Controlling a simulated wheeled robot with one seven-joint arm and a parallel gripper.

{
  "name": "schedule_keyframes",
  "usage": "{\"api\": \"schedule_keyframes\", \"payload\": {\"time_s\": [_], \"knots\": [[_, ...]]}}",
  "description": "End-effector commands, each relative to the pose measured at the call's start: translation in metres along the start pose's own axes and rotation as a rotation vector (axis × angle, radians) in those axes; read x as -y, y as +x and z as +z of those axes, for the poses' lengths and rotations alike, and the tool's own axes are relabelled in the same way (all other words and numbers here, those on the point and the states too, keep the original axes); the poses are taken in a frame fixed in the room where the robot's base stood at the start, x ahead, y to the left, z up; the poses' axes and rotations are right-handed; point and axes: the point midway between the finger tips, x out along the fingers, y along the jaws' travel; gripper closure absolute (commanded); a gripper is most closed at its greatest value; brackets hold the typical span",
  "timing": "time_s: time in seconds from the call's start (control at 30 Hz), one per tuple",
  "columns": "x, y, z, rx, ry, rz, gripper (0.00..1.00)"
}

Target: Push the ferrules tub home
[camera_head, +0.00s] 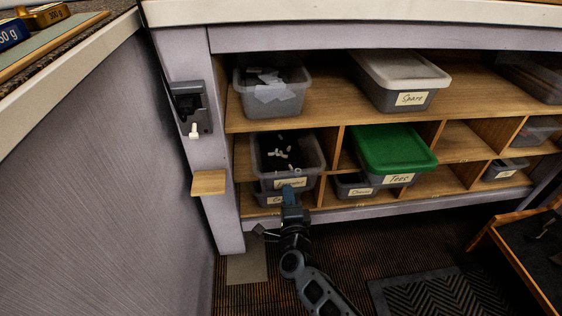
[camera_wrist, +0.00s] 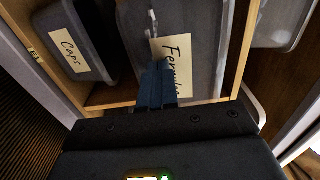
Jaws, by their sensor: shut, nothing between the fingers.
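The ferrules tub (camera_head: 310,160) is a grey open tub with small white and dark pieces in it, in the left compartment of the middle shelf. Its front sticks out past the shelf edge and over the caps tub. In the wrist view its labelled front (camera_wrist: 200,30) is close up, the label partly hidden by my fingers. My gripper (camera_head: 288,190) is shut and empty, its blue fingertips at the label. The fingertips also show in the wrist view (camera_wrist: 157,85); they look against the tub's front, but I cannot tell whether they touch.
The caps tub (camera_wrist: 70,45) sits in the compartment below. A green-lidded Tees tub (camera_head: 395,150) stands to the right, above a small grey tub (camera_head: 352,186). A wooden block (camera_head: 208,182) juts from the left post. Above are an open grey tub (camera_head: 270,95) and the Spare tub (camera_head: 405,80).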

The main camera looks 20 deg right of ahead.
Motion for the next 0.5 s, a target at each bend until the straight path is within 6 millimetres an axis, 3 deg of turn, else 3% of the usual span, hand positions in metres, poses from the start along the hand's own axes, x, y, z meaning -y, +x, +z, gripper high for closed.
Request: {"api": "schedule_keyframes", "payload": {"time_s": [0.5], "knots": [[-0.001, 0.019, 0.000, -0.001, 0.001, -0.001, 1.00]]}}
